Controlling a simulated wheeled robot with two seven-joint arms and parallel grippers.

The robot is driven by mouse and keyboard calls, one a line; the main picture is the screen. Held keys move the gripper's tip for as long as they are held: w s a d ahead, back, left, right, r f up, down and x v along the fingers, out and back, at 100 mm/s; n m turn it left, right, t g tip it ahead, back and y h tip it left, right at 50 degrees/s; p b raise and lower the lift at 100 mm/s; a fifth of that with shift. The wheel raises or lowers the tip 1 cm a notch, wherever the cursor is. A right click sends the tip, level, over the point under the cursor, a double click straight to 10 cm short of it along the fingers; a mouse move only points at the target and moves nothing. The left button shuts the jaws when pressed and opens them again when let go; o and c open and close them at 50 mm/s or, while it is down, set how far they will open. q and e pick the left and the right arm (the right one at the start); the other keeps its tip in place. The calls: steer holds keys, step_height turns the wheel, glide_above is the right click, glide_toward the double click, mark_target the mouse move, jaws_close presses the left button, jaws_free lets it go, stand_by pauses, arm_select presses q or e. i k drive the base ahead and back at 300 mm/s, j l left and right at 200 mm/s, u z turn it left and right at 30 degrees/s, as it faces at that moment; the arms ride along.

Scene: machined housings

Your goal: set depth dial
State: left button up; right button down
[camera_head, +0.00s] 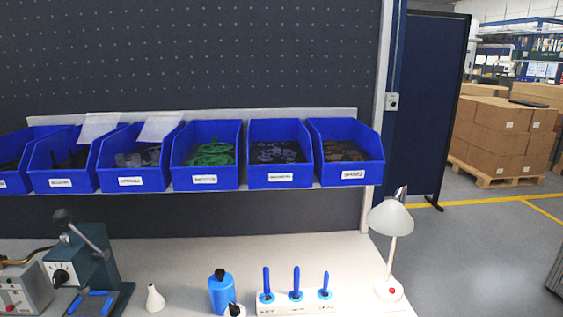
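A dial (61,275) with a white face and a dark knob shows at the lower left. It seems to sit on the front of a dark teal bench press (90,262), which has a lever with a black ball handle (62,216). The dial's markings are too small to read. Blue pads (92,303) lie on the press base. Neither of my grippers is in view.
A grey box (22,292) with a red button stands left of the press. A white bottle (155,298), a blue bottle (221,293), a holder with blue-handled tools (296,297) and a lamp (392,225) stand rightward. Blue bins (205,180) hang above.

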mark_target(60, 276)
steer(key=u, duration=1.3)
